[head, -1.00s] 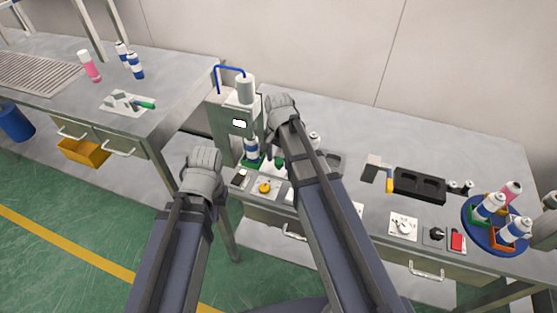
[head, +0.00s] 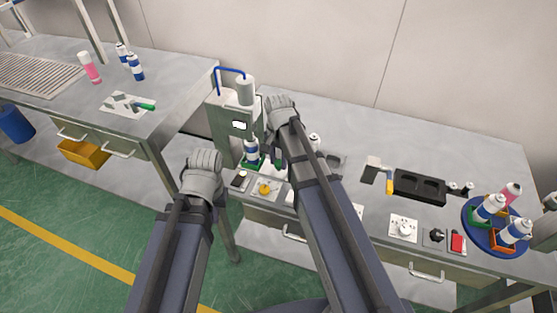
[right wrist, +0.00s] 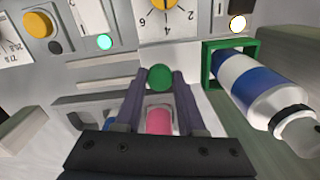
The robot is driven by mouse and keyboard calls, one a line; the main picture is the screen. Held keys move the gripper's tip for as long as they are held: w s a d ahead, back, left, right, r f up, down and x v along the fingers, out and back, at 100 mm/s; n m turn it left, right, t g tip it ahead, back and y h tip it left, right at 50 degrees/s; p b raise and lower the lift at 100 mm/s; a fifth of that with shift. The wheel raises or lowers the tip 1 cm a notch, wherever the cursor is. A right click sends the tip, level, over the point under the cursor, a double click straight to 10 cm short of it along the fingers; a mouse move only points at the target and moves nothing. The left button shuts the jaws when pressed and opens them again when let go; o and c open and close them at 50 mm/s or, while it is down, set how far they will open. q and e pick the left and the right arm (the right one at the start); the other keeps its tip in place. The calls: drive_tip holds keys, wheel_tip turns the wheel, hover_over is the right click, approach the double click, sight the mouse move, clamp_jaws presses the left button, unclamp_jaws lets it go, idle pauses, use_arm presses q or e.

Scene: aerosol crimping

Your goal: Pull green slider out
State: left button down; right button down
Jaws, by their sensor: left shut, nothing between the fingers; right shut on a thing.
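The green slider's round knob (right wrist: 160,77) is between the fingertips of my right gripper (right wrist: 160,88), which is shut on it. In the head view the right gripper (head: 277,135) reaches down beside the grey crimping machine (head: 222,120), its fingers mostly hidden by my arm. A blue-and-white can (right wrist: 252,82) sits in a square green holder (right wrist: 207,65), to the right of the knob in the right wrist view. The can also shows at the machine's foot in the head view (head: 251,150). My left gripper (head: 205,160) is shut and empty, in front of the bench.
A yellow knob (head: 265,188) and other controls line the bench's front edge. A black block (head: 419,187) and a blue round tray (head: 474,221) with cans stand at right. A second bench (head: 175,70) with cans and a green-handled tool (head: 143,106) is at left.

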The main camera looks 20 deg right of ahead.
idle(0.7)
